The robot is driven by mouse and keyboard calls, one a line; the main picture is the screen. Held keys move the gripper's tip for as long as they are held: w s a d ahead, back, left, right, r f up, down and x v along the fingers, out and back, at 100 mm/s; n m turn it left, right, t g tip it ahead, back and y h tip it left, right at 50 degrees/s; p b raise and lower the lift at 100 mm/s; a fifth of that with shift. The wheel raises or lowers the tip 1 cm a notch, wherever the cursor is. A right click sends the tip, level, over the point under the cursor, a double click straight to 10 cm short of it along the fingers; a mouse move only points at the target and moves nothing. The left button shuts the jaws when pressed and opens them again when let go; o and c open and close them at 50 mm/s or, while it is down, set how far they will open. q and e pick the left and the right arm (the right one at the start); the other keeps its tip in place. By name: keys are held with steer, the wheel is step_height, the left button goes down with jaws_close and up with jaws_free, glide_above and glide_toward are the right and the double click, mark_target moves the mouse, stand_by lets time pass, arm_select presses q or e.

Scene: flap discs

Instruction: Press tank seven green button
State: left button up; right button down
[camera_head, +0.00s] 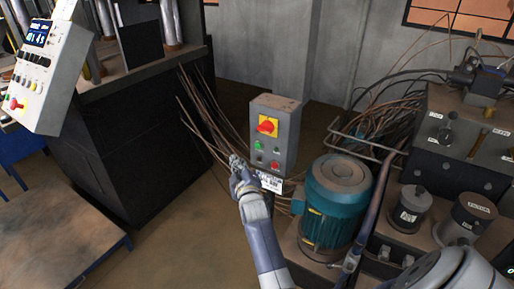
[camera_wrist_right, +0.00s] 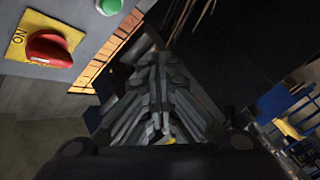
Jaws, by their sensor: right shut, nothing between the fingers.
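A grey control box (camera_head: 274,132) stands near the middle of the head view. It has a red rotary switch (camera_head: 267,126) on a yellow plate, a green button (camera_head: 258,145) below it to the left, and a red button (camera_head: 275,165) lower right. My right gripper (camera_head: 235,161) is shut and empty, just left of and below the green button in the picture, apparently apart from it. In the right wrist view the green button (camera_wrist_right: 109,6) is at the top edge, above and left of the shut fingers (camera_wrist_right: 158,65). No tank number is readable. My left gripper is not in view.
A white label (camera_head: 269,183) is at the box's lower end, partly behind my right gripper. A teal motor (camera_head: 336,205) stands close to its right. A white control panel (camera_head: 45,65) is at far left. Floor (camera_head: 180,225) is open at lower left.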

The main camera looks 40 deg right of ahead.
mark_target(258, 146)
steer(key=w+d+b, duration=0.2)
steer(key=w+d, duration=0.1)
steer(key=d, duration=0.4)
steer(key=shift+d, duration=0.2)
stand_by(1.3)
steer(key=shift+w+d, duration=0.15)
steer(key=shift+d, duration=0.2)
steer(key=shift+w+d+b, duration=0.2)
steer(key=shift+d+b, duration=0.2)
steer(key=shift+d, duration=0.1)
stand_by(0.9)
steer(key=shift+a, duration=0.15)
steer(key=shift+s+a+p, duration=0.4)
steer(key=shift+a+p, duration=0.1)
steer(key=shift+a, duration=0.15)
